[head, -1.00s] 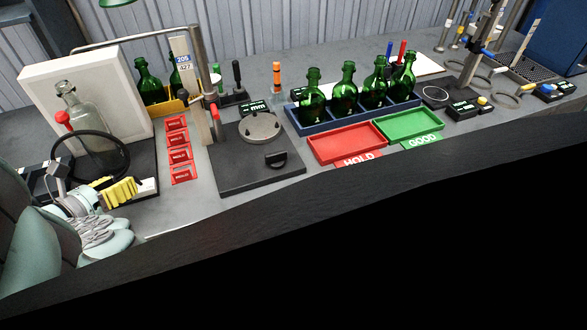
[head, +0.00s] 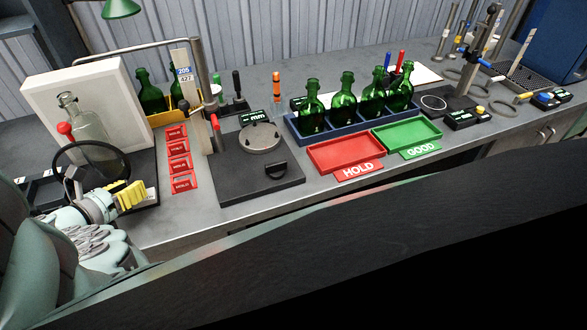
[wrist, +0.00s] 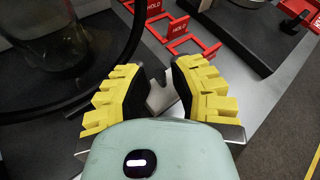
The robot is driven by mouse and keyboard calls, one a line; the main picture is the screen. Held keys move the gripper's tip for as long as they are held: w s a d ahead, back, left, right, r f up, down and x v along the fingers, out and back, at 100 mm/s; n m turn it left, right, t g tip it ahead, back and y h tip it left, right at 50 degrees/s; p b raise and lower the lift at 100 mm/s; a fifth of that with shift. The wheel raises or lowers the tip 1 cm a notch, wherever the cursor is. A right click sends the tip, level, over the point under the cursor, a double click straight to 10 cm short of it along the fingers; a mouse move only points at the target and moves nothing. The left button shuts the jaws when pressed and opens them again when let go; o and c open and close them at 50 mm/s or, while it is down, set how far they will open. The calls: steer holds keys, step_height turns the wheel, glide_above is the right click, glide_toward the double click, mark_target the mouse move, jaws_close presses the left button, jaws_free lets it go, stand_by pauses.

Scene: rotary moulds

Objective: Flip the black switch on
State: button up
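My gripper (head: 131,196) is at the left front of the bench, beside a black ring (head: 92,160) in front of the white panel. In the wrist view my gripper (wrist: 156,80) is open and empty, its yellow-padded fingers apart over the grey bench top. No part is clearly recognisable as the black switch. A small black fitting (head: 275,169) sits on the dark plate of the gauge stand; I cannot tell whether it is a switch or a handle. My gripper is well to the left of it. The black base near my gripper is partly hidden by the arm.
A clear bottle (head: 88,130) stands before the white panel (head: 125,85). Red HOLD frames (head: 181,165) lie between my gripper and the gauge stand's plate (head: 245,190). Green bottles stand in a blue rack (head: 345,130), behind a red tray (head: 345,153) and a green tray (head: 407,136).

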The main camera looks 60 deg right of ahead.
jaws_close()
steer(key=shift+s+d+r+m+y+p, duration=0.2)
steer(key=shift+r+m+y+p, duration=0.15)
steer(key=shift+p, duration=0.4)
steer(key=p, duration=0.1)
steer(key=y+p, duration=0.1)
steer(key=shift+s+d+m+y+p, duration=0.15)
steer(key=shift+d+m+y+p, duration=0.1)
steer(key=shift+d+m+p, duration=0.1)
steer(key=y+p, duration=0.1)
steer(key=m+t+y+p, duration=0.1)
steer(key=p, duration=0.1)
steer(key=shift+s+d+f+m+t, duration=0.1)
steer(key=shift+s+d+m+t, duration=0.2)
steer(key=shift+d, duration=0.05)
steer(key=shift+f+y, duration=0.15)
steer(key=shift+y, duration=0.25)
steer(key=shift+p, duration=0.3)
